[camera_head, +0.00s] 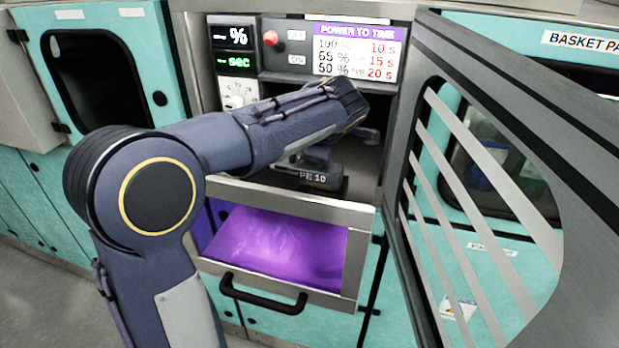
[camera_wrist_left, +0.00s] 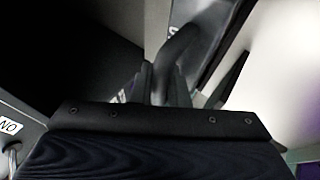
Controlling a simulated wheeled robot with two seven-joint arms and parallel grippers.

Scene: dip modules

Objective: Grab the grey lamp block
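A dark grey block with white lettering ending in "PE 10" (camera_head: 320,178) sits in the open bay above the purple-lit compartment; it looks like the lamp block. My left arm reaches into this bay from the left. My left gripper (camera_head: 318,155) is at the top of the block, mostly hidden by my own wrist. In the left wrist view, a dark curved handle-like bar (camera_wrist_left: 180,55) shows at the gripper, blurred and dim. My right gripper is not in view.
A grey slatted door (camera_head: 400,190) stands open on the right of the bay. Below is a purple-lit compartment (camera_head: 275,245) with a black handle (camera_head: 262,297). Above are a control panel with a red knob (camera_head: 270,38) and a "POWER TO TIME" sign (camera_head: 357,50).

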